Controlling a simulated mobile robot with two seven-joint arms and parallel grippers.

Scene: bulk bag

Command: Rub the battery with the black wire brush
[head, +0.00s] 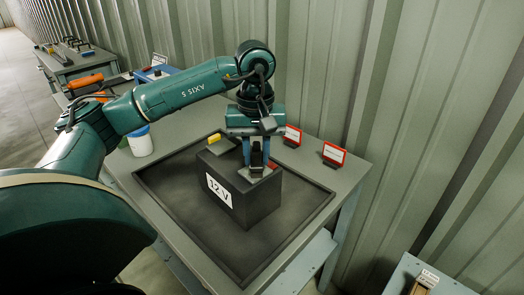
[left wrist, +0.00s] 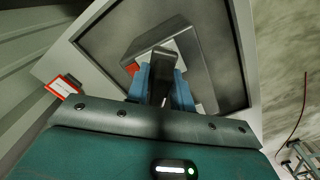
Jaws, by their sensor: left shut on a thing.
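The battery (head: 250,207) is a dark grey box with a white "12 V" label, standing in a black tray (head: 163,205) on the table. My left gripper (head: 257,160) is above the battery's top, pointing down. Its blue fingers are shut on the black wire brush (head: 257,154), which is upright with its lower end at a pale patch on the battery's top. I cannot tell whether it touches. The left wrist view shows the brush (left wrist: 161,62) between the fingers and the battery (left wrist: 197,62) beyond. A red piece shows beside the fingers. My right gripper is out of view.
A white tub with a blue band (head: 140,142) stands left of the tray. Two red-framed cards (head: 334,154) stand at the table's back right, near the corrugated wall. Another bench (head: 80,62) stands farther back.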

